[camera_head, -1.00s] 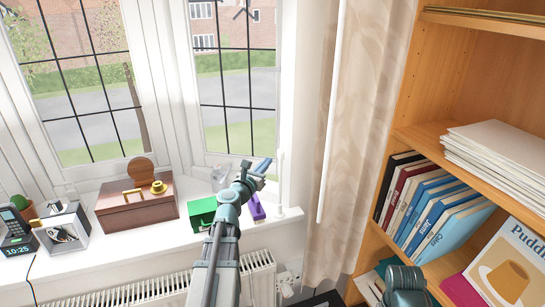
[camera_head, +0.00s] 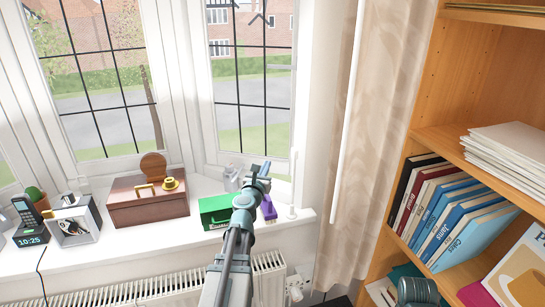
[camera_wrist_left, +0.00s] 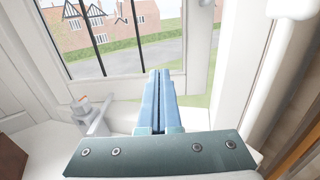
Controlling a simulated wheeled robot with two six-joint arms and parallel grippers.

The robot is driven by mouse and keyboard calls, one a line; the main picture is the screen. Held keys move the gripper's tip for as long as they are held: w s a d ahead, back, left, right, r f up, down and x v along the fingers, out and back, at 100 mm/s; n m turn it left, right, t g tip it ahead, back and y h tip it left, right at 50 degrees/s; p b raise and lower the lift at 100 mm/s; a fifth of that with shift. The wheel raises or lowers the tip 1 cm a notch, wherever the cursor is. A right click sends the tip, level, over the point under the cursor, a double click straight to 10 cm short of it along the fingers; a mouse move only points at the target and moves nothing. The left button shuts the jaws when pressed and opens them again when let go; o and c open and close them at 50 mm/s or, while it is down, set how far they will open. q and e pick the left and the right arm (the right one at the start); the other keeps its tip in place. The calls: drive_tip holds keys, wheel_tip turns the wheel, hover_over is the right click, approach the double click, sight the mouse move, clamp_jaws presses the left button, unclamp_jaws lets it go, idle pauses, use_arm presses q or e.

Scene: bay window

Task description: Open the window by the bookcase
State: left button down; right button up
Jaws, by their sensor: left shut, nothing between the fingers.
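The window by the bookcase (camera_head: 252,118) is the right-hand leaded one in the head view, left of the curtain. Its white lower rail also shows in the wrist view (camera_wrist_left: 110,89). Grass shows in a gap below and right of that rail, so the window looks slightly ajar. My left gripper (camera_head: 265,168) is shut and empty, in front of the window's lower right part. Its blue fingers (camera_wrist_left: 160,95) point toward the gap; I cannot tell whether they touch the frame. My right gripper is not in view.
The sill holds a green box (camera_head: 214,212), a purple object (camera_head: 268,208), a brown case (camera_head: 148,201), a grey box (camera_head: 74,224) and a phone (camera_head: 27,217). A radiator (camera_head: 150,291) is below. The curtain (camera_head: 375,130) and bookcase (camera_head: 432,120) bound the right side.

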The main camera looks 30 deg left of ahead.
sight(278, 143)
use_arm(q)
drive_tip(key=x, duration=1.3)
drive_tip(key=shift+w+a, duration=0.1)
drive_tip(key=shift+w, duration=0.35)
drive_tip(key=shift+x, duration=1.35)
drive_tip(key=d+v, duration=0.1)
drive_tip(key=v, duration=1.3)
drive_tip(key=shift+d, duration=0.3)
drive_tip(key=shift+w, duration=0.15)
